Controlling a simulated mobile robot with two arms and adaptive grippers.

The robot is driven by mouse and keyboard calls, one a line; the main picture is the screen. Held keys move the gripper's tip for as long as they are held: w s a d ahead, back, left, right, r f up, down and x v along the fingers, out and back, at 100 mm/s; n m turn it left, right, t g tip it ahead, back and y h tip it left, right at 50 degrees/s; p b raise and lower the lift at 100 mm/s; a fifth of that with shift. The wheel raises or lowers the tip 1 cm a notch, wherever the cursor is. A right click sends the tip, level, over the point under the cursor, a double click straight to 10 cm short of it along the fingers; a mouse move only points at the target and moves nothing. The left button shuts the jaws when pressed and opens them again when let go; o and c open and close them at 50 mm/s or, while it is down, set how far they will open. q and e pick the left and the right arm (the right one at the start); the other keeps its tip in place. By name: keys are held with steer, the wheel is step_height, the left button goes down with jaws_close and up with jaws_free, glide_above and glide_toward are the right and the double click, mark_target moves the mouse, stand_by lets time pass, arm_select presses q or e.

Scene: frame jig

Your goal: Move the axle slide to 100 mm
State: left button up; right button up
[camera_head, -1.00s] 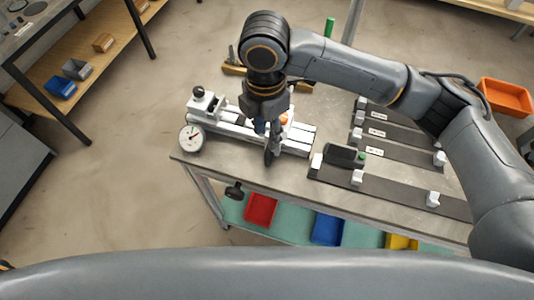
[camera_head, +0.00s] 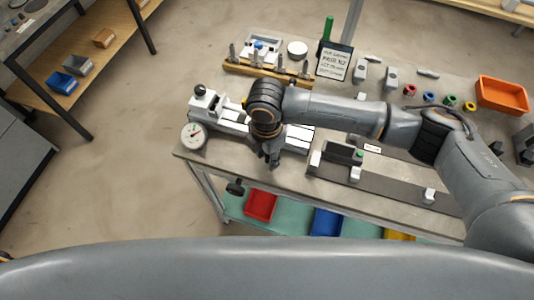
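The frame jig (camera_head: 296,142) is a white rail fixture at the table's left end, with a white block and black knob (camera_head: 200,91) at its left. A round dial (camera_head: 194,136) sits at its front left corner. My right gripper (camera_head: 269,160) points down over the middle of the rail. Its fingers are small and dark, and I cannot tell how far apart they are or whether they touch anything. My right wrist and forearm cover the middle of the jig, so I cannot make out the axle slide. My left gripper is out of view.
A wooden rack with upright pegs (camera_head: 267,72) and a sign (camera_head: 334,63) stand behind the jig. Grey strips with white blocks (camera_head: 392,188) lie to the right. Several coloured rings and an orange bin (camera_head: 502,94) are at the back right.

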jaws_close()
steer(key=shift+w+a+r, duration=0.1)
steer(key=shift+w+a, duration=0.15)
steer(key=shift+a, duration=0.75)
steer(key=shift+w+a, duration=0.1)
steer(key=shift+a, duration=0.2)
jaws_free()
step_height(320, 180, up, 12)
